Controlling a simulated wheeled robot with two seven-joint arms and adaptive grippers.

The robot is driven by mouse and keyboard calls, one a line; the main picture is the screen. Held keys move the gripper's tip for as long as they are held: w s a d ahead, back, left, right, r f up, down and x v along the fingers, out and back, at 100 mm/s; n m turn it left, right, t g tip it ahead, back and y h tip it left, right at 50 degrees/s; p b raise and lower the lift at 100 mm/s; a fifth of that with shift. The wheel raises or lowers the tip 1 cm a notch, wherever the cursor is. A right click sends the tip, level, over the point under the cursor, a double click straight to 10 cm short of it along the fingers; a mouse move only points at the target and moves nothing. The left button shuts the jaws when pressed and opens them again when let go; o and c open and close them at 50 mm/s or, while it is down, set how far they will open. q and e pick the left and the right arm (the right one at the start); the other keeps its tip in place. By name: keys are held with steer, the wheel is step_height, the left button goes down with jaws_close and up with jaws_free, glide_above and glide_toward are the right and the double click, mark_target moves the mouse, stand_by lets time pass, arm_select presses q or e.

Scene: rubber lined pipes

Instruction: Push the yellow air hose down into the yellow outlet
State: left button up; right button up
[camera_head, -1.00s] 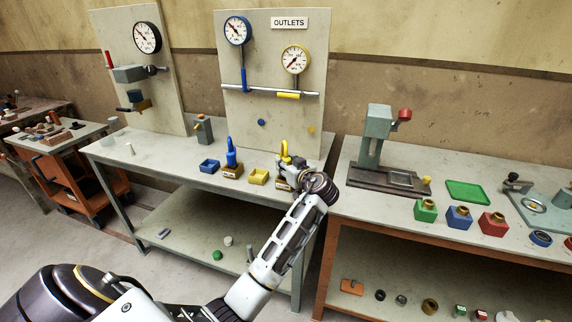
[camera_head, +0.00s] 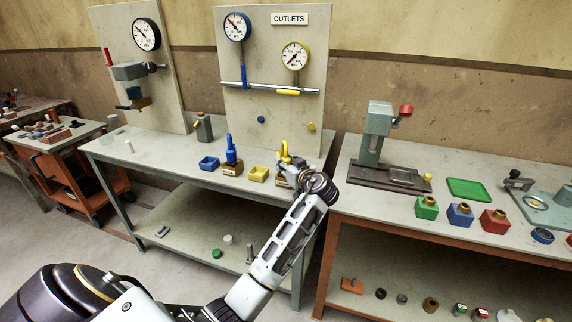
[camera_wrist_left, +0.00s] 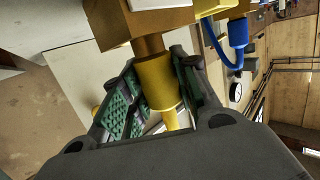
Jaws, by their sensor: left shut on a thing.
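The yellow air hose (camera_head: 284,150) stands up at the right end of the left table, partly hidden by my left gripper (camera_head: 291,172). In the left wrist view, my left gripper (camera_wrist_left: 160,98) is shut on the hose's thick yellow fitting (camera_wrist_left: 157,80), with green pads on both sides. The fitting lines up with a brown-gold neck (camera_wrist_left: 149,45) on a wooden block (camera_wrist_left: 145,20), which I take as the yellow outlet. Part of the neck shows between fitting and block; how deep they fit together cannot be told. My right gripper is not in view.
The gauge board (camera_head: 255,107) rises behind. A press (camera_head: 375,140) stands on the right table.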

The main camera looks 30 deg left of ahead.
arm_select(q)
steer(key=shift+f, duration=0.3)
steer(key=o, duration=1.2)
steer(key=shift+r, duration=0.25)
steer(key=shift+r+p, duration=2.05)
steer(key=shift+r, duration=1.65)
steer(key=shift+r, duration=0.1)
